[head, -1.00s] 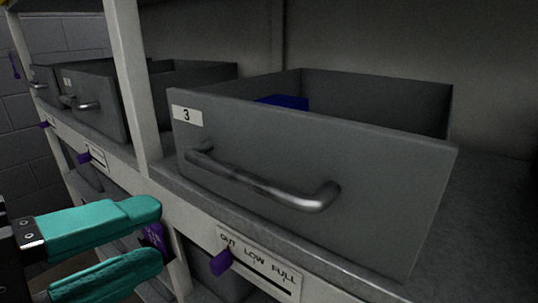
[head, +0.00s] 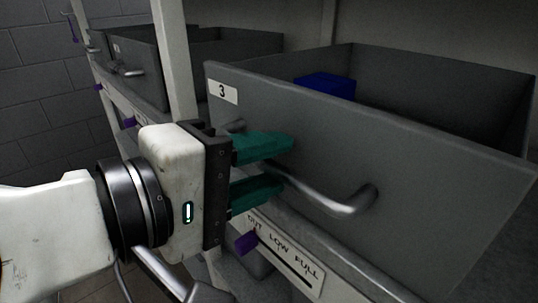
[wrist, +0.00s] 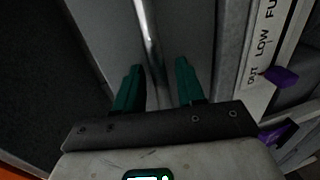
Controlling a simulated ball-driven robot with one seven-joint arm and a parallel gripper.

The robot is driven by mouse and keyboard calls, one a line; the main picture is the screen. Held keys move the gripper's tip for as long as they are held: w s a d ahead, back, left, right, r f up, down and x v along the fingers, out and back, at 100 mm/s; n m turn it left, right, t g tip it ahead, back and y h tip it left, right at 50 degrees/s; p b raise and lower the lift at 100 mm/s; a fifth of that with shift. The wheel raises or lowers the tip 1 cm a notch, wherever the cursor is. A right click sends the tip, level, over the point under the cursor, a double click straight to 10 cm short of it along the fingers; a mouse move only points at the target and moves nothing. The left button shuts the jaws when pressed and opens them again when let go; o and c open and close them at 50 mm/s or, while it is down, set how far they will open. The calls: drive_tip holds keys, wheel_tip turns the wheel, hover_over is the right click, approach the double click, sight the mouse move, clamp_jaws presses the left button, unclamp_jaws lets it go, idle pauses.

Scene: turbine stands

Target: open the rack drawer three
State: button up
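The rack drawer three (head: 420,160) is a grey open-topped bin with a "3" label on its front. Its curved metal handle (head: 345,204) runs across the front face. My gripper (head: 285,163) has two teal fingers at the left part of this handle. In the wrist view the fingers (wrist: 158,80) stand apart, with the handle (wrist: 150,35) between them, and gaps seem to show beside it. The fingers partly hide the handle's left end in the head view. A blue object (head: 326,86) lies inside the drawer.
A label strip (head: 285,256) reading OUT, LOW, FULL with a purple slider (head: 246,242) sits below the drawer. A pale rack post (head: 178,60) stands left of it. Other grey bins (head: 140,68) stand further left.

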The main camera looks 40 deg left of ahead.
drive_tip(key=shift+w+f, duration=0.1)
drive_tip(key=shift+w, duration=0.35)
clamp_jaws()
idle(0.4)
